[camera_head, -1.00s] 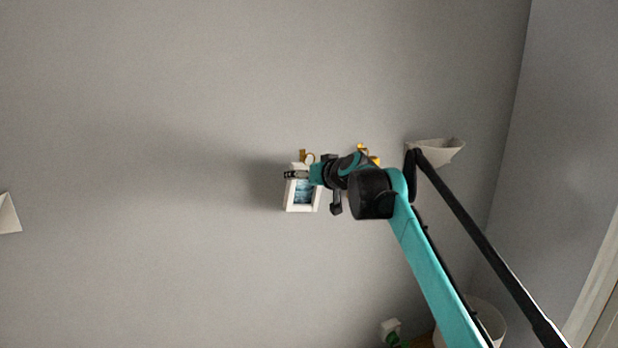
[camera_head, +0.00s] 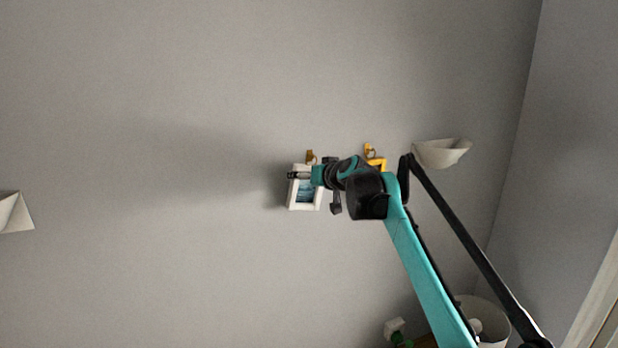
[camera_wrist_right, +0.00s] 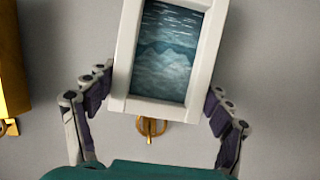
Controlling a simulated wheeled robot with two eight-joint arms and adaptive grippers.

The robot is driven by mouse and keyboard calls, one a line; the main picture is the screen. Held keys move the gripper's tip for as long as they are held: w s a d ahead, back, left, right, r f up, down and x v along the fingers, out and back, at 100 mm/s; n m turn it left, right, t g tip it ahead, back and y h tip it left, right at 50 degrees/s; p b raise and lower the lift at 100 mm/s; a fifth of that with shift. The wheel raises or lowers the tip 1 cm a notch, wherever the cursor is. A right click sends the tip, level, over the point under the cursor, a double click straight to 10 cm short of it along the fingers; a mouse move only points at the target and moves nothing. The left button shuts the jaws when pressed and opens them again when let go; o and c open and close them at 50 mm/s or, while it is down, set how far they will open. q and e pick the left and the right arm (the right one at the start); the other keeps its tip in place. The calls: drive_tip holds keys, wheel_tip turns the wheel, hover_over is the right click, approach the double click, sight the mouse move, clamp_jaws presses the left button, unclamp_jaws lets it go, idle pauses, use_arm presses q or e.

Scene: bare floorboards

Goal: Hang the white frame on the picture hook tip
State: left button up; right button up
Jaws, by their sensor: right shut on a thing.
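The white frame (camera_head: 293,196), with a blue seascape picture, is against or close to the wall in the head view. It also shows upright in the right wrist view (camera_wrist_right: 121,85). My right gripper (camera_head: 299,175) is shut on the white frame, with its fingers (camera_wrist_right: 160,86) on either side of it. A brass picture hook (camera_head: 310,156) is on the wall just above the frame's top edge. In the right wrist view the hook (camera_wrist_right: 151,127) shows just past the frame's near edge. Whether hook and frame touch cannot be told. My left gripper is out of view.
A gold frame (camera_head: 377,163) with its own hook (camera_head: 369,149) is on the wall to the right, partly behind my arm. A white wall lamp (camera_head: 442,154) is further right, another (camera_head: 14,213) far left. A white bin (camera_head: 494,322) stands lower right.

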idle(0.3)
drive_tip(key=o, duration=1.3)
drive_tip(key=shift+s, duration=0.1)
drive_tip(key=v, duration=1.1)
drive_tip(key=s+d+f+m+g+h+b, duration=0.1)
drive_tip(key=s+d+f+b, duration=0.4)
drive_tip(key=s+f+b, duration=0.8)
drive_tip(key=s+d+f+m+g+h+b, duration=0.1)
drive_tip(key=s+d+f+b, duration=0.4)
drive_tip(key=f, duration=3.2)
drive_tip(key=s+d+f+g+h+b, duration=0.3)
drive_tip(key=s+d+f+h+b, duration=0.1)
drive_tip(key=s+f+b, duration=1.6)
drive_tip(key=shift+s+d+f+m+b, duration=0.2)
drive_tip(key=shift+f+b, duration=0.15)
drive_tip(key=shift+f, duration=0.65)
drive_tip(key=shift+s+d+f+m+b, duration=0.15)
drive_tip(key=shift+f+b, duration=0.25)
drive_tip(key=shift+f, duration=0.6)
drive_tip(key=shift+s+d+f+m+b, duration=0.1)
drive_tip(key=shift+d+f+b, duration=0.2)
drive_tip(key=shift+f, duration=0.7)
drive_tip(key=shift+a, duration=0.1)
